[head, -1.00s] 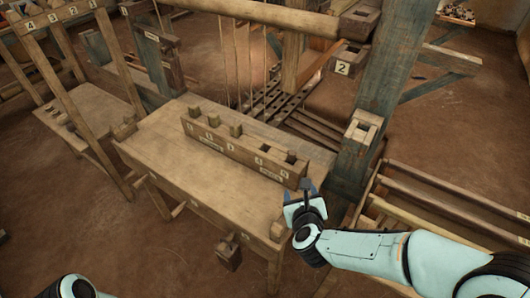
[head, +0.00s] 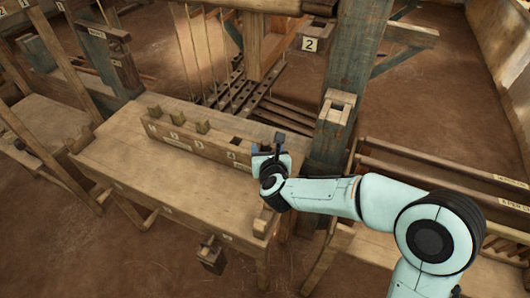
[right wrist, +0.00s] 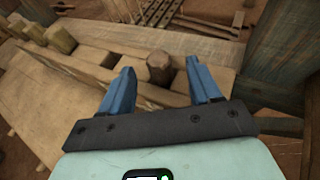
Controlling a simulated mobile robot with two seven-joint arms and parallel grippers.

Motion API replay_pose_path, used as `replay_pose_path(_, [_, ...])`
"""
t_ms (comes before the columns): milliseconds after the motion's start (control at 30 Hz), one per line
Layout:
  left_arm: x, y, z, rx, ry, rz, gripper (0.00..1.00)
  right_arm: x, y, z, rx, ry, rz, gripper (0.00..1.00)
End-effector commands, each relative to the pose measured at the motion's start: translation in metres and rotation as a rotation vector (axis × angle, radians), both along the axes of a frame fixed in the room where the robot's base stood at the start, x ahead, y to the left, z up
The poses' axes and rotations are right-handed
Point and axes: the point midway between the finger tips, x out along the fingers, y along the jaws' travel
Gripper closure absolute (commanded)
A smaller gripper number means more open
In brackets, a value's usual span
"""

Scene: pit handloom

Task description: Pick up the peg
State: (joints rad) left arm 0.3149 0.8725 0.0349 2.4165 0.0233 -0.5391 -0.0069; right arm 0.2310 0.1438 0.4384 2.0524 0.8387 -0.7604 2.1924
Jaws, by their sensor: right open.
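A wooden rack (head: 190,151) with numbered positions stands on the bench. Several pegs stand upright in it, such as the light wooden one at its left end (head: 155,112). In the right wrist view a darker round-topped peg (right wrist: 160,68) sits low near the rack's end, beside an empty square hole (right wrist: 112,60). My right gripper (head: 268,150) is at the rack's right end and hides that end in the head view. In the right wrist view its blue fingers (right wrist: 162,88) are open on either side of the darker peg, not closed on it. My left gripper is out of view.
The bench top (head: 140,180) is bare in front of the rack. A thick upright loom post (head: 345,90) stands close to the right of my gripper, with a small wooden socket box (head: 337,107) on it. Slatted rails (head: 440,175) lie further right.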

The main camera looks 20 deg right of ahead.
Motion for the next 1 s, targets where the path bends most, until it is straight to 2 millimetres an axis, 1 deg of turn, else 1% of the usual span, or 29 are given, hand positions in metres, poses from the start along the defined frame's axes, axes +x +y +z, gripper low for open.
replay_pose_path(33, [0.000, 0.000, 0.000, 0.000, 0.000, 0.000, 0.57, 0.009, -0.003, -0.003, 0.002, 0.001, -0.002, 0.37])
replay_pose_path(100, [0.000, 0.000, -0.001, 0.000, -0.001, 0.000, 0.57, 0.018, -0.006, -0.007, 0.003, 0.002, 0.000, 0.37])
replay_pose_path(200, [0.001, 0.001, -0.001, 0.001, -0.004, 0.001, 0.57, 0.028, -0.009, -0.011, 0.001, 0.002, 0.001, 0.37])
replay_pose_path(300, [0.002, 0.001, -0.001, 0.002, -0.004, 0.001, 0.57, 0.032, -0.010, -0.012, -0.001, 0.000, 0.001, 0.37])
replay_pose_path(500, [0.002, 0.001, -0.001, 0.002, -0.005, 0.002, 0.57, 0.032, -0.010, -0.011, 0.000, 0.000, 0.002, 0.37])
replay_pose_path(567, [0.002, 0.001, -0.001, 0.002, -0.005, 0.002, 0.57, 0.032, -0.010, -0.011, 0.000, 0.000, 0.002, 0.57])
replay_pose_path(600, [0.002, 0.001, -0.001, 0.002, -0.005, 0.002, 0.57, 0.032, -0.010, -0.011, 0.000, 0.000, 0.002, 0.70])
replay_pose_path(667, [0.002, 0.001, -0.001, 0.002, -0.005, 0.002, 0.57, 0.032, -0.010, -0.011, 0.000, 0.000, 0.002, 0.89])
replay_pose_path(700, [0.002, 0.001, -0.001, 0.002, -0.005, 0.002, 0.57, 0.032, -0.010, -0.011, 0.000, 0.000, 0.002, 0.93])
replay_pose_path(733, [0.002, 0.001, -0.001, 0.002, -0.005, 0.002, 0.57, 0.032, -0.010, -0.011, 0.000, 0.000, 0.002, 0.93])
replay_pose_path(767, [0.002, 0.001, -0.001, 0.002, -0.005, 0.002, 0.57, 0.032, -0.010, -0.011, 0.000, 0.000, 0.002, 0.98])
replay_pose_path(1000, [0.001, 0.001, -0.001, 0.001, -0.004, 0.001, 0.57, 0.031, -0.010, -0.010, 0.000, 0.000, 0.002, 0.98])
